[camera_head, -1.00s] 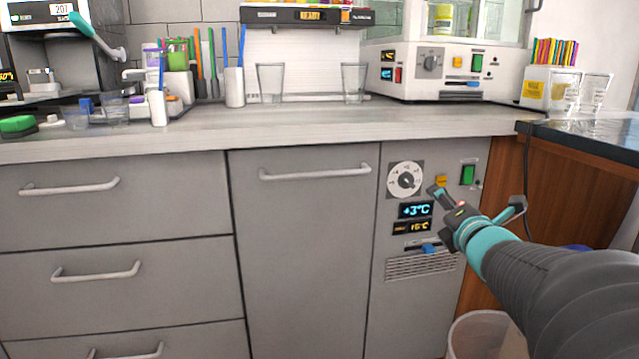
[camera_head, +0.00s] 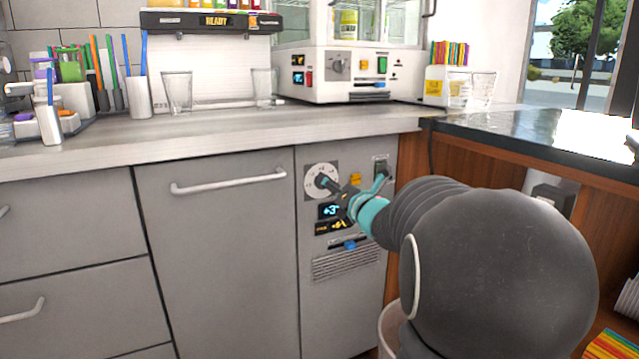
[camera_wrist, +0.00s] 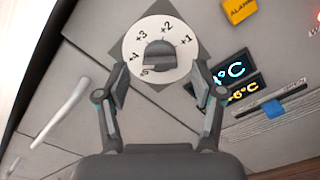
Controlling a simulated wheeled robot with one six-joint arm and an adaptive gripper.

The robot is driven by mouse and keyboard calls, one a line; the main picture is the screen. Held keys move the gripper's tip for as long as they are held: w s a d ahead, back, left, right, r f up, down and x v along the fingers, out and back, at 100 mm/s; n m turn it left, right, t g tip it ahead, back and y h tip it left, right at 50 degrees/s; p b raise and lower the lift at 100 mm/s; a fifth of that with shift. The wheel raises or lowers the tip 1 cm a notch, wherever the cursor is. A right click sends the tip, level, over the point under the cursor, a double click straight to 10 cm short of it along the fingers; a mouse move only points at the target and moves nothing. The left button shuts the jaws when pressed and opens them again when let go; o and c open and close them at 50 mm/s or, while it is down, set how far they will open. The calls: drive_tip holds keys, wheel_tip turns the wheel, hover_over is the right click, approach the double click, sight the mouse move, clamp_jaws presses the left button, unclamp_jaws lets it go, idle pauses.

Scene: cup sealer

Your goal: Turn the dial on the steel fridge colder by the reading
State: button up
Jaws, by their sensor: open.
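The steel fridge (camera_head: 225,245) stands under the counter, with a control panel at its right side. Its round white dial (camera_head: 315,184) is partly hidden behind my gripper in the head view. In the wrist view the dial (camera_wrist: 138,68) shows numbers and a dark grey knob (camera_wrist: 158,54) at its middle. A blue digital reading (camera_wrist: 229,72) beside it shows only "°C" clearly, with a yellow one below; the head view shows "+3". My gripper (camera_wrist: 160,88) is open, its two fingers on either side of the lower dial, and holds nothing. I cannot tell whether a finger touches the knob.
A yellow alarm button (camera_wrist: 238,10) and a blue slider (camera_wrist: 271,108) sit near the dial. The fridge door handle (camera_head: 228,183) is to its left. A wooden side panel (camera_head: 450,168) closes off the right. A pale bin (camera_head: 388,330) stands below.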

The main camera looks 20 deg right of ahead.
drive_tip(key=shift+w, duration=1.5)
drive_tip(key=c, duration=1.1)
drive_tip(key=shift+c, duration=0.2)
drive_tip(key=m, duration=0.6)
drive_tip(key=m+p, duration=0.1)
drive_tip(key=m, duration=0.6)
drive_tip(key=m+p, duration=0.1)
drive_tip(key=m, duration=0.5)
drive_tip(key=shift+f+m, duration=0.25)
drive_tip(key=shift+m, duration=0.05)
drive_tip(key=shift+p, duration=0.3)
